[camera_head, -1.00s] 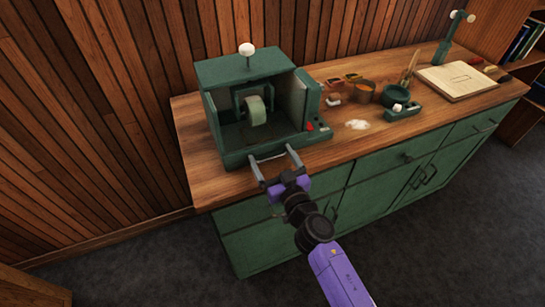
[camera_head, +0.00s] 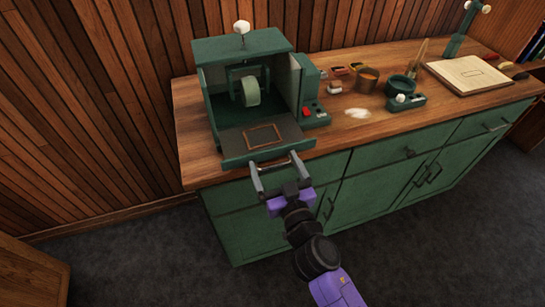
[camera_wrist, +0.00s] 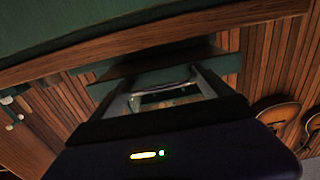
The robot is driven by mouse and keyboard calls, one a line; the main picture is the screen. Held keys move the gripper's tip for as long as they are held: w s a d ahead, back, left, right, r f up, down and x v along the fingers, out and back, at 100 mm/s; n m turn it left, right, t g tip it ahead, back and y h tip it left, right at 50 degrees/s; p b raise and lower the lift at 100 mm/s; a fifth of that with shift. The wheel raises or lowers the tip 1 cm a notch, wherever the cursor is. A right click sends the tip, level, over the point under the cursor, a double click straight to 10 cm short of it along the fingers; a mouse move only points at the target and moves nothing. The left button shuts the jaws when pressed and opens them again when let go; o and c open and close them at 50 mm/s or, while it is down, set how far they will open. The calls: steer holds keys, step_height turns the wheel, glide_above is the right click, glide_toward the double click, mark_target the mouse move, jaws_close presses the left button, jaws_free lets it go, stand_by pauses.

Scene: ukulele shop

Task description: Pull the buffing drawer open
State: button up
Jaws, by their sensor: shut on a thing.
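The buffing drawer (camera_head: 234,143) is a shallow green tray with a dark floor, sticking out from the base of the green buffing box (camera_head: 243,47). A thin brown rectangular frame (camera_head: 262,136) shows on its floor. My gripper (camera_head: 273,164) is at the drawer's front, its two grey fingers shut on the bar handle (camera_head: 271,167). The handle also shows between the fingers in the wrist view (camera_wrist: 160,88). The buffing wheel (camera_head: 251,91) stands inside the box behind the drawer. The exact finger contact is too small to see.
The box stands on a wooden worktop (camera_head: 192,150) over green cabinets. A switch unit (camera_head: 311,92) adjoins it on the right. The space before the drawer is clear except for my arm.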

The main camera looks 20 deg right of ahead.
steer(key=s, duration=0.2)
steer(key=shift+s+d+b, duration=0.3)
steer(key=o, duration=1.8)
steer(key=s+b, duration=0.2)
steer(key=s, duration=0.6)
steer(key=shift+a+b, duration=0.1)
steer(key=shift+b, duration=0.2)
steer(key=shift+w, duration=0.1)
